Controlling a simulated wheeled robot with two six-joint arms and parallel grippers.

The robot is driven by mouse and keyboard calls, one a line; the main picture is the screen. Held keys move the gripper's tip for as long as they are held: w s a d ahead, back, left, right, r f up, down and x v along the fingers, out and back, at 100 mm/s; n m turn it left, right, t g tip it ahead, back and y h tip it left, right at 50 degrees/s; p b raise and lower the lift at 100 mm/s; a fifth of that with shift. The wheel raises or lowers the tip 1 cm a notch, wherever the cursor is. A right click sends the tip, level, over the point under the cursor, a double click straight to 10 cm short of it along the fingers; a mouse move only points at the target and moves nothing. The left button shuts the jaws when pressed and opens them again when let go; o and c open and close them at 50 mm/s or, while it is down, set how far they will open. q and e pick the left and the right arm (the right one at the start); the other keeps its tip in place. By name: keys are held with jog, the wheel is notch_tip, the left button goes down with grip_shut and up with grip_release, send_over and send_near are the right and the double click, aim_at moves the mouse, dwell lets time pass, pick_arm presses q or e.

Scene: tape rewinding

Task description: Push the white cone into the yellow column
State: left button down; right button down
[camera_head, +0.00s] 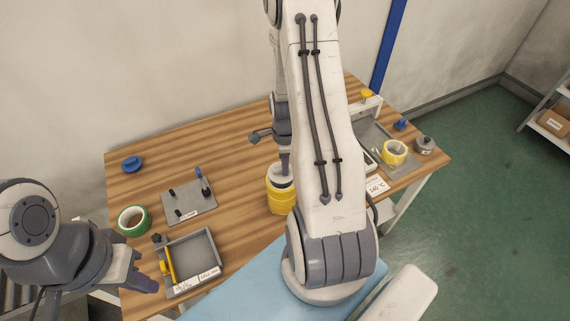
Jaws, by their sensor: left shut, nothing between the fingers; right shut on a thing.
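The yellow column (281,200) stands upright on the wooden table near the middle, partly hidden on its right by my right arm. The white cone (279,172) is at its top opening, with a dark band around it; how deep it sits is too small to tell. My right gripper (284,166) points down over the column and is shut on the white cone; its fingertips are mostly hidden. My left gripper (147,277) is shut and empty at the lower left, beside the front-left edge of the table.
A grey tray (211,243) with a yellow handle, a plate with black pegs (188,211), a green tape roll (134,220) and a blue piece (133,164) lie on the left.

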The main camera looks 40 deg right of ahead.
jog(key=shift+f, duration=0.15)
jog(key=shift+f+b, duration=0.6)
jog(key=shift+f, duration=0.15)
jog(key=shift+f, duration=0.1)
dwell(0.4)
jog(key=shift+f+b, duration=0.3)
jog(key=c, duration=0.5)
grip_release()
jog(key=shift+r, duration=0.15)
jog(key=shift+r+p, duration=2.95)
jog(key=shift+r, duration=0.45)
